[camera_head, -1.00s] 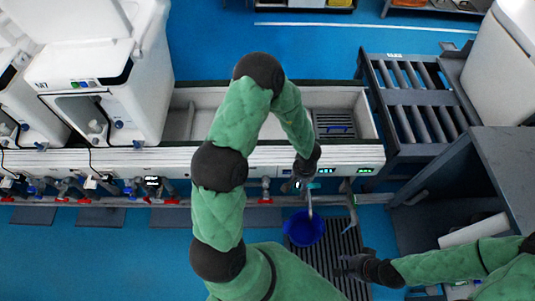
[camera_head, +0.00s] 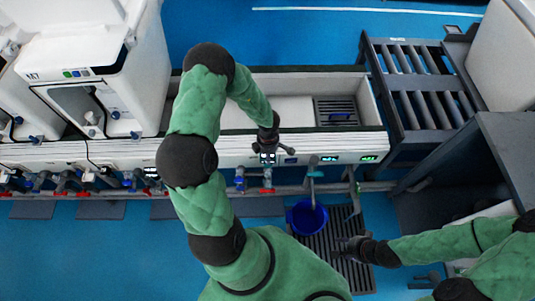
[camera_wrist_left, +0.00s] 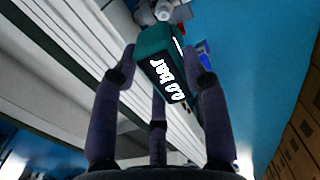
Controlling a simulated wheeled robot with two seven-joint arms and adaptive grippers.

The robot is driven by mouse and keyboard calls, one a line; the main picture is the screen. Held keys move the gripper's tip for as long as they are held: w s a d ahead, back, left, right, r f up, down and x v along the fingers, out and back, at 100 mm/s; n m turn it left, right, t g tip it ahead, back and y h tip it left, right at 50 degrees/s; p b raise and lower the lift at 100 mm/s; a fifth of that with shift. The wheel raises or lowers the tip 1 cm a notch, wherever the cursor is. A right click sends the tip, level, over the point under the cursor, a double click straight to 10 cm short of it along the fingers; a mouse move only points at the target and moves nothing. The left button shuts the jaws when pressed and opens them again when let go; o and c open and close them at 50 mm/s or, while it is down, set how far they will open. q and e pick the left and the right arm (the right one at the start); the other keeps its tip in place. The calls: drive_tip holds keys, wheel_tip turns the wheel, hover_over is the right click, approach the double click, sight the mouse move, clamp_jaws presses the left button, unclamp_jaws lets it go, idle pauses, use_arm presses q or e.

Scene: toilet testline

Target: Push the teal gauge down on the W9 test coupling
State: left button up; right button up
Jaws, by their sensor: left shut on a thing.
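The teal gauge (camera_wrist_left: 160,68) shows in the left wrist view as a small block with a black display reading 0.0 bar. My left gripper (camera_wrist_left: 158,85) is shut on it, with fingers on both sides. A grey metal fitting (camera_wrist_left: 163,12) lies just beyond the gauge; I cannot tell whether they touch. No W9 label is readable. In the head view my left gripper (camera_head: 268,148) is at the front face of the trough, and its hand mostly hides the gauge. My right gripper (camera_head: 350,247) is low at the right, over the floor grate, away from the gauge; its finger opening is unclear.
A pipe rail (camera_head: 215,192) with several valves runs along the front of the trough (camera_head: 285,107). A blue bucket (camera_head: 307,217) stands on the floor grate (camera_head: 335,222). A white toilet unit (camera_head: 105,80) stands left. A dark slatted rack (camera_head: 425,90) stands right.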

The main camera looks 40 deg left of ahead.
use_arm(q)
drive_tip(key=shift+f+b, duration=3.15)
drive_tip(key=shift+b, duration=1.25)
drive_tip(key=shift+d+p, duration=0.1)
drive_tip(key=shift+p, duration=1.25)
drive_tip(key=shift+f+b, duration=0.5)
drive_tip(key=shift+f, duration=1.3)
drive_tip(key=o, duration=1.3)
